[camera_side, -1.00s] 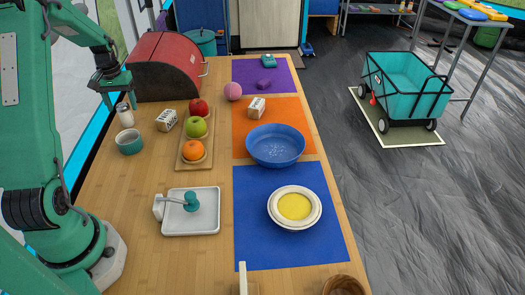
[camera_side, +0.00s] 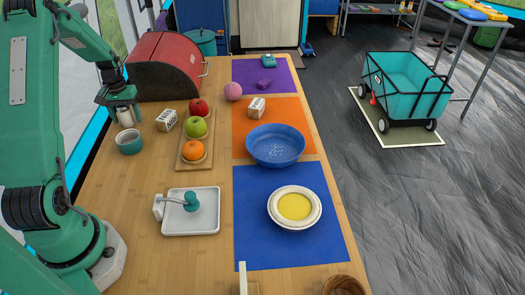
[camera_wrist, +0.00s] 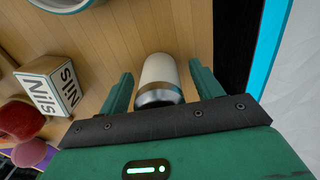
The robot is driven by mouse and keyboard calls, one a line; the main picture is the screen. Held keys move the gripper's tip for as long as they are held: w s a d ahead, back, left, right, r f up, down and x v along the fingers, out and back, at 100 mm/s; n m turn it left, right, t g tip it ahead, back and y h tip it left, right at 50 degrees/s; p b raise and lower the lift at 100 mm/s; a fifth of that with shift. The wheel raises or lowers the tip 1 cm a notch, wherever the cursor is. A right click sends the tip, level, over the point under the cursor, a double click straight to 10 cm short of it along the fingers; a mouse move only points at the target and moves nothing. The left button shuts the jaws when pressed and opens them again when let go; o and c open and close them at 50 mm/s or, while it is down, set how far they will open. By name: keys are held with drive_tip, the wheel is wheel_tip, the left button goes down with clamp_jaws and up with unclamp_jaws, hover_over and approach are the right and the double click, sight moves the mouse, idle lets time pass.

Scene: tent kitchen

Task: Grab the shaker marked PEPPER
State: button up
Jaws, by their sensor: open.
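A white shaker (camera_side: 125,117) with a metal cap stands near the left edge of the wooden table. In the wrist view the shaker (camera_wrist: 160,72) lies between my two green fingers, with a gap on each side. No PEPPER marking can be read on the side that shows. My gripper (camera_side: 126,112) is open and lowered around the shaker's upper part. In the wrist view my gripper (camera_wrist: 161,72) holds nothing. The fingers hide part of the shaker in the side view.
A wooden tray (camera_side: 182,166) with fruit lies further right. A red bread box (camera_side: 166,67) stands behind.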

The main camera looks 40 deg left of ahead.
drive_tip(key=c, duration=1.1)
drive_tip(key=shift+r, duration=0.1)
drive_tip(key=shift+r, duration=0.7)
drive_tip(key=r, duration=0.1)
drive_tip(key=d+r, duration=0.1)
drive_tip(key=r, duration=0.1)
drive_tip(key=shift+w+r, duration=0.1)
drive_tip(key=shift+w, duration=0.1)
drive_tip(key=w+d+r, duration=0.1)
drive_tip(key=d+r, duration=0.1)
drive_tip(key=d, duration=0.1)
drive_tip(key=w+d+r, duration=0.1)
drive_tip(key=d+r, duration=0.1)
drive_tip(key=d, duration=0.1)
drive_tip(key=w+d+r, duration=0.1)
drive_tip(key=d+r, duration=0.1)
drive_tip(key=d, duration=0.2)
drive_tip(key=shift+w+d+r, duration=0.1)
drive_tip(key=shift+r, duration=0.05)
